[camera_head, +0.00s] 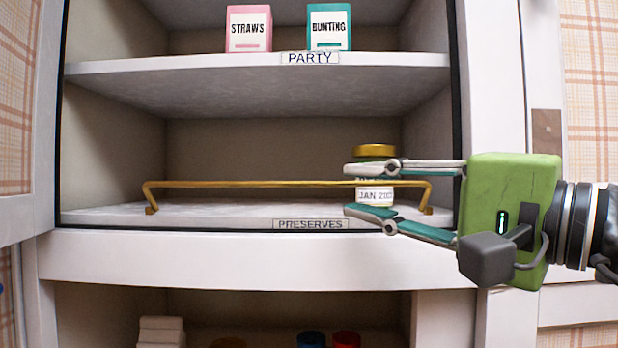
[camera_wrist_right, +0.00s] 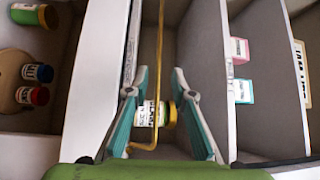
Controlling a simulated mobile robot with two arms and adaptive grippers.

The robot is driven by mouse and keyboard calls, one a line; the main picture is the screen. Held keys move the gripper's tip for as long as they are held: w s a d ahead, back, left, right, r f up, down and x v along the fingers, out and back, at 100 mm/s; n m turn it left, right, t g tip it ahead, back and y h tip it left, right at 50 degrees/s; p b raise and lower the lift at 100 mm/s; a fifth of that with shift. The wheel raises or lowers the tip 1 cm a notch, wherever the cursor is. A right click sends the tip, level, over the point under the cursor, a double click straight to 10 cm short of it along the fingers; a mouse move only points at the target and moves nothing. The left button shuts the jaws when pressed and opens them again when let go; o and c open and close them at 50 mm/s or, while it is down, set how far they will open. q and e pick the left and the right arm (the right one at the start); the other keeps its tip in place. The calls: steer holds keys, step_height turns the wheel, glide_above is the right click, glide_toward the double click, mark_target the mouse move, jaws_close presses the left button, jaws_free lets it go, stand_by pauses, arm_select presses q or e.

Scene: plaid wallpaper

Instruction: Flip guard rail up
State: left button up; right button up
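The gold guard rail (camera_head: 260,184) runs along the front of the shelf labelled PRESERVES. Its long bar stands above the shelf edge, with a bent leg at each end; its exact tilt is hard to tell. A jar (camera_head: 375,194) with a gold lid and white label stands behind the rail near its right end. My right gripper (camera_head: 350,190) comes in from the right, open, one finger above the bar and one below. In the right wrist view the rail (camera_wrist_right: 159,45) passes between the open fingers (camera_wrist_right: 160,72); contact cannot be told. My left gripper is not in view.
The PARTY shelf (camera_head: 180,80) above holds a pink STRAWS box (camera_head: 249,30) and a teal BUNTING box (camera_head: 329,28). The lower compartment holds a white stack (camera_head: 161,331) and blue and red lidded jars (camera_head: 346,340). The PRESERVES shelf is clear left of the jar.

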mark_target(311, 184)
steer(key=p+x, duration=0.3)
steer(key=x, duration=0.6)
steer(key=shift+w+a, duration=0.4)
steer(key=shift+a+f, duration=0.1)
jaws_close()
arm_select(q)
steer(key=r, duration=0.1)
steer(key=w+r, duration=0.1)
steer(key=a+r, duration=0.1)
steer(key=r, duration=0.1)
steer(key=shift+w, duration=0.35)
